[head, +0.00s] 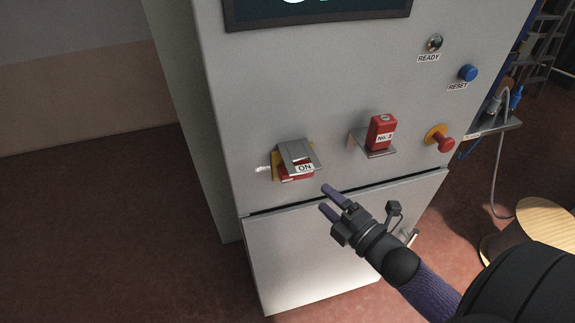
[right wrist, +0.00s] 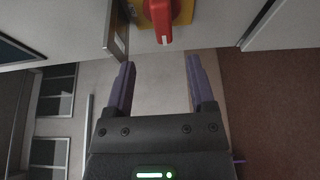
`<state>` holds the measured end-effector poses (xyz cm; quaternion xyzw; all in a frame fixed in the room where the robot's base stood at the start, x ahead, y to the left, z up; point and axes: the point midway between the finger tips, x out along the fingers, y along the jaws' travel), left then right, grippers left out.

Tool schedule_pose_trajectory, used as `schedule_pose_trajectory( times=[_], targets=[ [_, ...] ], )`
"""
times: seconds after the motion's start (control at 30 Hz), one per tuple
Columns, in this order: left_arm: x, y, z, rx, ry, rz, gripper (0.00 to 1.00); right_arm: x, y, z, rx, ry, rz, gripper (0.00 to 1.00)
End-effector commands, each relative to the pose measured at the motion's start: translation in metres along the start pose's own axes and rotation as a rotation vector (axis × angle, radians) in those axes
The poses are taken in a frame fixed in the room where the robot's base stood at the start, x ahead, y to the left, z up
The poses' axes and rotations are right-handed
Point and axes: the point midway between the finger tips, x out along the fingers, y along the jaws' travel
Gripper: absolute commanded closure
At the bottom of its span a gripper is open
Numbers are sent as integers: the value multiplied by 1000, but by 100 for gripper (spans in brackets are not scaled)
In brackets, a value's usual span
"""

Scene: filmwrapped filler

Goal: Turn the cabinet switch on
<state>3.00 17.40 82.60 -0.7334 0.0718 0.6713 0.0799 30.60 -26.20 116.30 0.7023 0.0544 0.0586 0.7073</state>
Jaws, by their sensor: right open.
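The cabinet switch (head: 284,176) is red on a yellow plate, at the left of the grey cabinet's front (head: 340,75). A grey metal flap (head: 292,151) covers part of it, and an "ON" label (head: 305,168) shows there. In the right wrist view the red handle (right wrist: 161,22) lies ahead of my fingers, between their lines, with the yellow plate (right wrist: 181,12) behind it and a metal plate (right wrist: 116,30) to its left. My right gripper (head: 328,199) is open and empty, just below and right of the switch, apart from it. It also shows in the wrist view (right wrist: 160,66). My left gripper is out of view.
A red "No. 2" block (head: 382,130) stands on a small metal shelf right of the switch. Farther right are a red knob on a yellow base (head: 440,139), a blue RESET button (head: 468,73) and a READY lamp (head: 435,43). A round wooden stool (head: 545,217) stands at the right.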

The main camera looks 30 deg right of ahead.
Motion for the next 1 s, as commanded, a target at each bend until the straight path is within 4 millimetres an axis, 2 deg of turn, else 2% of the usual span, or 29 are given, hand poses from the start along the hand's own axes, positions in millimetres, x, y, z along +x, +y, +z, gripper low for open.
schedule_pose_trajectory(
  times=[0.1,0.3,0.47,0.7,0.77,1.0],
  targets=[
    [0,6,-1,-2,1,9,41,31,-1,1,1,-2,3,29],
    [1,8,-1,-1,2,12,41,71,-2,1,5,-2,0,29],
    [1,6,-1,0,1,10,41,84,-3,0,5,-3,-4,29],
    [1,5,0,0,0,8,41,85,-3,0,6,-3,-5,29],
    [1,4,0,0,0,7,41,85,-3,0,6,-3,-5,40],
    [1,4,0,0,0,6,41,85,-3,0,7,-3,-5,91]
  ],
)
